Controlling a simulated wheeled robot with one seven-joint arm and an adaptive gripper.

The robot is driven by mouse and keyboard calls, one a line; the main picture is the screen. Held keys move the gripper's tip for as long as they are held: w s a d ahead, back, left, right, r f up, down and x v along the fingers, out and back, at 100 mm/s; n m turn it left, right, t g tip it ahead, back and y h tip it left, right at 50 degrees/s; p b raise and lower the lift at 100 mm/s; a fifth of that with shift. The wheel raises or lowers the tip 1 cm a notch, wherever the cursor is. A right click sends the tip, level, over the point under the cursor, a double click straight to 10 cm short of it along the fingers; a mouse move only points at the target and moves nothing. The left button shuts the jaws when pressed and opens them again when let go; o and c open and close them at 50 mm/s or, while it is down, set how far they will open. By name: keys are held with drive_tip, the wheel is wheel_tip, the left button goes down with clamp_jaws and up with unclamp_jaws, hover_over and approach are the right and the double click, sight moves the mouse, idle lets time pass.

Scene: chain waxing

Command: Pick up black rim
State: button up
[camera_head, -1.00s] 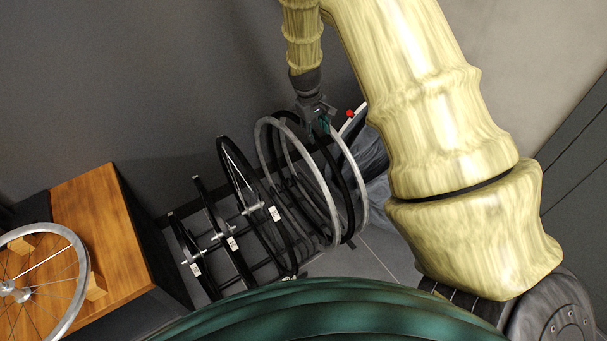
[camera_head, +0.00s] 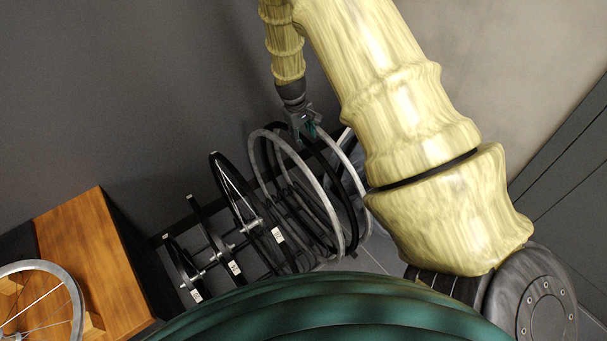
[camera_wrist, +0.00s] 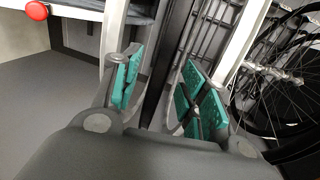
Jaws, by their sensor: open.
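A black rim (camera_head: 350,222) stands upright in a wheel rack, between a silver rim (camera_head: 333,235) on its left and another silver rim (camera_head: 361,180) on its right. My gripper (camera_head: 304,130) is at the upper part of these rims, pointing down. In the wrist view my gripper (camera_wrist: 165,88) is open, with green pads on both fingers. The black rim (camera_wrist: 172,48) runs between the pads, with a gap seen on the left side. Whether the right pad touches it I cannot tell. The rim's lower part is hidden in the wrist view by my gripper body.
More black wheels (camera_head: 238,200) stand in the rack to the left, with white tags. A wooden-topped bench (camera_head: 85,240) with a spoked wheel (camera_head: 68,290) is at far left. A dark grey wall is behind. A red knob (camera_wrist: 37,11) shows at upper left in the wrist view.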

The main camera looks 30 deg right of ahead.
sight(305, 143)
drive_tip(key=shift+s+f, duration=0.1)
drive_tip(key=shift+f, duration=0.1)
drive_tip(key=shift+d+f+p, duration=0.15)
drive_tip(key=shift+f+p, duration=0.1)
drive_tip(key=shift+f, duration=0.95)
drive_tip(key=shift+d+f+p, duration=0.15)
drive_tip(key=shift+f+p, duration=0.05)
drive_tip(key=shift+f, duration=1)
drive_tip(key=shift+s, duration=0.1)
clamp_jaws()
